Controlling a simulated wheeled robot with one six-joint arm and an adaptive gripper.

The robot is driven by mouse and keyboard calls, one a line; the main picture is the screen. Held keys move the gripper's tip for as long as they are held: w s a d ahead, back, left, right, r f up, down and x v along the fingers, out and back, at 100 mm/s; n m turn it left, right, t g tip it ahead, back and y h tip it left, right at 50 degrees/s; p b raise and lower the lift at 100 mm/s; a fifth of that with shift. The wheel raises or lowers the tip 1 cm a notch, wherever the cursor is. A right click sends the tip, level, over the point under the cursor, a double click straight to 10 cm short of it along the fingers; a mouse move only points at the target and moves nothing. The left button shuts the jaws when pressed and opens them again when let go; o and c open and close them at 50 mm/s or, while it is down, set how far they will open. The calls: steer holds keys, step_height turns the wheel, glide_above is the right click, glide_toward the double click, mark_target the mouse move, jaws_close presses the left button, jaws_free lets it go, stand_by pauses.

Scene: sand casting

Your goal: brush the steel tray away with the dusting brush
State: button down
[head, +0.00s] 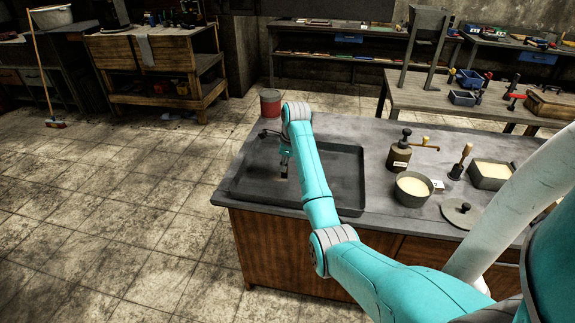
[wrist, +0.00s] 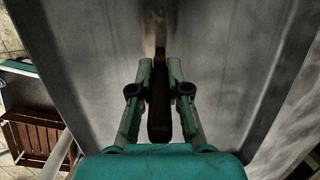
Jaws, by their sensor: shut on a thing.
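The steel tray (head: 346,165) is a wide, shallow dark tray on the left part of the workbench. Part of it is hidden behind my arm. My gripper (head: 285,158) is over the left half of the tray, pointing down. In the wrist view my gripper (wrist: 161,88) is shut on the dusting brush (wrist: 158,115), whose dark handle lies between the fingers. The pale bristles (wrist: 155,30) extend past the fingertips toward the tray surface (wrist: 220,40). I cannot tell whether the bristles touch the tray.
Right of the tray stand a dark canister (head: 399,155), a round pot of pale sand (head: 412,188), a round lid (head: 462,212), a wooden-handled tool (head: 459,165) and a square sand box (head: 490,174). A red can (head: 270,102) is at the bench's far edge.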

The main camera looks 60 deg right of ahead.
steer(key=shift+w+a, duration=0.45)
steer(key=shift+w, duration=0.9)
steer(key=shift+w+a, duration=0.5)
steer(key=shift+w, duration=0.85)
steer(key=shift+w+a, duration=0.45)
steer(key=shift+w, duration=0.9)
steer(key=shift+f, duration=0.1)
steer(key=shift+s+d, duration=0.2)
steer(key=shift+s, duration=0.35)
steer(key=shift+s+d, duration=0.15)
steer(key=shift+s, duration=0.4)
steer(key=shift+s, duration=0.1)
steer(key=shift+s+d, duration=0.35)
steer(key=shift+s, duration=0.55)
steer(key=shift+s, duration=0.1)
steer(key=shift+s+d, duration=0.45)
steer(key=shift+s, duration=0.85)
steer(key=shift+s+d, duration=0.45)
steer(key=shift+s, duration=0.85)
steer(key=shift+s+d, duration=0.45)
steer(key=shift+s, duration=0.85)
